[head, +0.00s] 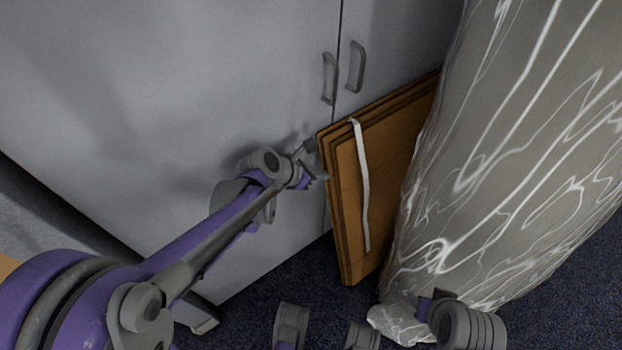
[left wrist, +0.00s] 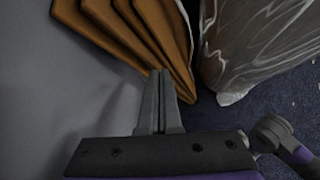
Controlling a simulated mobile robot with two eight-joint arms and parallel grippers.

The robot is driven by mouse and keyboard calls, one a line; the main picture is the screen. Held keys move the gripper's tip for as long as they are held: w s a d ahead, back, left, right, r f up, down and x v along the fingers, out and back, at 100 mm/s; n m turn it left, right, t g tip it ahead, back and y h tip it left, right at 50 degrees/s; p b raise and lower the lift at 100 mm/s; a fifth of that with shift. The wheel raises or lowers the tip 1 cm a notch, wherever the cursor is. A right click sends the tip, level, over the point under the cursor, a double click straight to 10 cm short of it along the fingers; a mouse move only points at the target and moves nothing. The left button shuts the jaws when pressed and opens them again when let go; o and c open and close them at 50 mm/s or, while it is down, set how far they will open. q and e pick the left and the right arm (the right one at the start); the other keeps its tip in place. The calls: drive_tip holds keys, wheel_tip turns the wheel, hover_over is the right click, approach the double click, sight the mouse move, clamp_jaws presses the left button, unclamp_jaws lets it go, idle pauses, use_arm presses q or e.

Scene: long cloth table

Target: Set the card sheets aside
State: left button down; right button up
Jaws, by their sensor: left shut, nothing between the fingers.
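The card sheets (head: 345,190) are a bundle of several brown sheets with a pale strap (head: 362,185) around them. They stand on edge, leaning against the grey cabinet doors. In the left wrist view the sheets (left wrist: 135,30) fan out at the top, just beyond the fingertips. My left gripper (head: 314,162) is at the left edge of the bundle, and it also shows in the left wrist view (left wrist: 160,75). Its fingers are shut together with nothing between them. Whether the fingertips touch the sheets I cannot tell. My right gripper cannot be made out clearly.
A grey cabinet (head: 180,90) with two handles (head: 330,78) stands behind the sheets. A large plastic-wrapped object (head: 510,160) stands close on their right and hides their right part. Dark blue carpet (head: 310,275) is open below and in front of the sheets.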

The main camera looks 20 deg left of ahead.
sight(354, 154)
use_arm(q)
drive_tip(key=w+d, duration=0.2)
drive_tip(key=w, duration=0.1)
drive_tip(key=w+d, duration=0.2)
drive_tip(key=w, duration=0.1)
drive_tip(key=w+d, duration=0.3)
use_arm(e)
drive_tip(key=shift+w+f, duration=0.1)
drive_tip(key=shift+f, duration=0.15)
